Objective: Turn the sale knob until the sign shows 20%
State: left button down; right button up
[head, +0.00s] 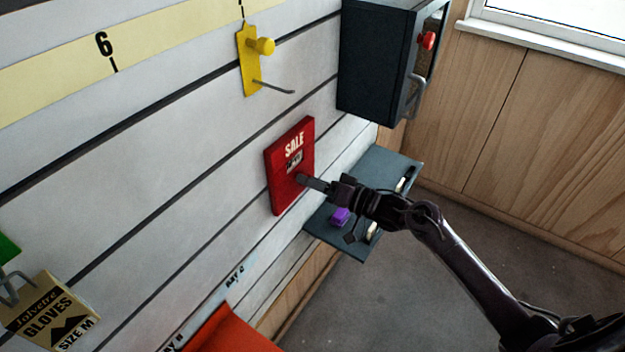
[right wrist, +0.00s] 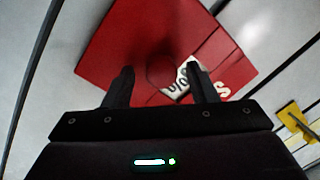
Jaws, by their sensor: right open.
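The red sale sign (head: 289,165) is fixed to the slatted wall, with the word SALE at its top and a small window (head: 294,162) whose digits I cannot read. My right gripper (head: 303,181) is at the lower part of the sign, its fingers pointing at it and hiding the knob there in the head view. In the right wrist view the round red knob (right wrist: 161,71) lies between the two open fingers (right wrist: 161,80), close to their tips. I cannot tell whether the fingers touch it. The window (right wrist: 182,77) is partly hidden by a finger. My left gripper is out of view.
A grey shelf (head: 400,161) with a purple item (head: 340,217) and other small things lies below my right gripper. A dark cabinet (head: 375,60) hangs above it. A yellow hook plate (head: 250,62) is up the wall, and a gloves card (head: 48,310) hangs lower left.

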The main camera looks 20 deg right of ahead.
jog(key=shift+a, duration=0.1)
jog(key=c, duration=1)
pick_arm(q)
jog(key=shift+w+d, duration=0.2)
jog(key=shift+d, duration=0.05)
pick_arm(e)
jog(key=shift+o, duration=0.2)
pick_arm(q)
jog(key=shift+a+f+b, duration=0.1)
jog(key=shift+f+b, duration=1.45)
jog(key=shift+b, duration=0.05)
pick_arm(e)
jog(key=shift+s+a+r+n+h, duration=0.1)
jog(key=shift+n+h, duration=0.45)
jog(key=shift+n, duration=3.6)
jog(key=shift+a+n+h, duration=0.1)
jog(key=shift+n+h, duration=0.45)
jog(key=shift+n, duration=3.6)
